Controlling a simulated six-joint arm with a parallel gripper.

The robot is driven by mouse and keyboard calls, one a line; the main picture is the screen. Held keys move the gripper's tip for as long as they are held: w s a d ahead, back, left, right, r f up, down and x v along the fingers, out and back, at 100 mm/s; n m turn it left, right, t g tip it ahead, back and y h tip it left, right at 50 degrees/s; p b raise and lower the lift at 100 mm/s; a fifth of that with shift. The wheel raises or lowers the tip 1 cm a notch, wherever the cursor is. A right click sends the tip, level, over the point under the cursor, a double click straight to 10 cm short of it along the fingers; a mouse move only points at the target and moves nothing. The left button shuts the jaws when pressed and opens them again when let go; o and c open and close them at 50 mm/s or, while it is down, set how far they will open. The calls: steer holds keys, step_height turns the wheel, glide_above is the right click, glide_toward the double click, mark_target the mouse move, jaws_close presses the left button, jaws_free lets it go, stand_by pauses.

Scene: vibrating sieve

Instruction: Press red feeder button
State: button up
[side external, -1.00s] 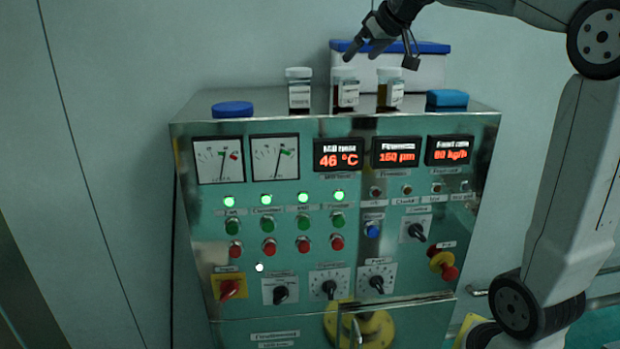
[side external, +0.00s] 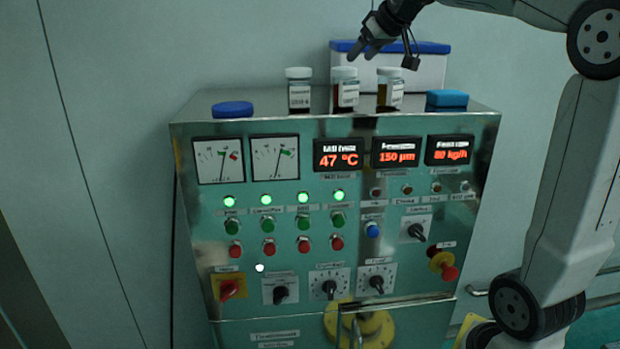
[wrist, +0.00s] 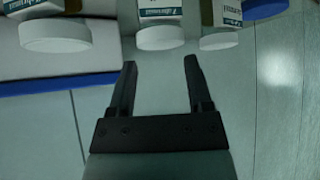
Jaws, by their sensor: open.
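The control panel (side external: 200,290) has a row of red buttons under a row of green buttons. The red buttons stand at the left (side external: 235,250), beside it (side external: 269,248), then (side external: 304,244) and at the right end of the row (side external: 337,242). The small labels are too blurred to tell surely which is the feeder button. My gripper (side external: 364,52) is above the cabinet top, near the jars and well above the buttons. In the wrist view my gripper (wrist: 160,64) is open, with nothing between its fingers. No buttons show there.
Three capped jars (side external: 345,92) stand on the cabinet top below my gripper. A white box with a blue lid (side external: 430,68) is behind them. Two blue items (side external: 233,109) (side external: 447,98) lie at the sides. A red emergency knob (side external: 449,273) projects at right. Space before the panel is clear.

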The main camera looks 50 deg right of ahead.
jaws_close()
stand_by(1.4)
